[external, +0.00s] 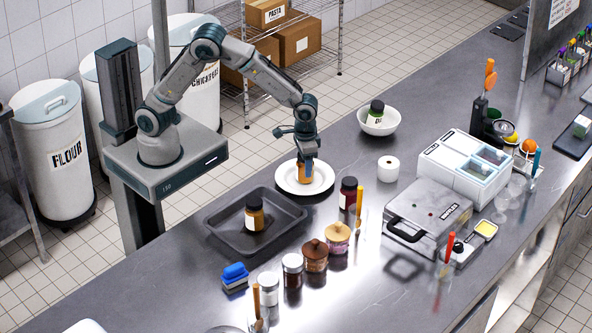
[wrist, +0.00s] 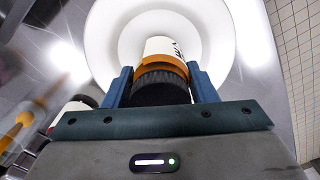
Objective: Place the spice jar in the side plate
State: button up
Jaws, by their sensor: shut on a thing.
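The spice jar (external: 305,173) has an orange body and stands upright over the white side plate (external: 287,183). In the wrist view the jar (wrist: 157,50) shows a black ribbed lid, an orange band and a white label. My gripper (external: 306,163) points down from above with its two blue fingers on either side of the jar; the fingers (wrist: 160,88) close on it near the lid. The plate (wrist: 105,35) lies behind the jar in the wrist view. I cannot tell whether the jar's base touches the plate.
A dark tray (external: 285,205) holding another jar (external: 255,212) is left of the plate. A dark red jar (external: 348,193) stands close on the right. Several lidded jars line the front.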

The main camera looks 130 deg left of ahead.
jog(key=shift+f, duration=0.2)
jog(key=o, duration=1.1)
jog(key=shift+r, duration=0.1)
jog(key=shift+o, duration=0.2)
jog(key=shift+r, duration=0.1)
notch_tip(320, 180, up, 12)
jog(key=shift+d+r+b, duration=0.1)
jog(key=shift+b, duration=0.55)
jog(key=s+d+r+m+t, duration=0.2)
jog(key=s+d+m, duration=0.9)
jog(key=s+d, duration=0.9)
jog(key=d+t, duration=0.1)
jog(key=d, duration=0.3)
jog(key=shift+s+d+r+m, duration=0.15)
jog(key=shift+s+r+m, duration=0.15)
jog(key=shift+s, duration=0.05)
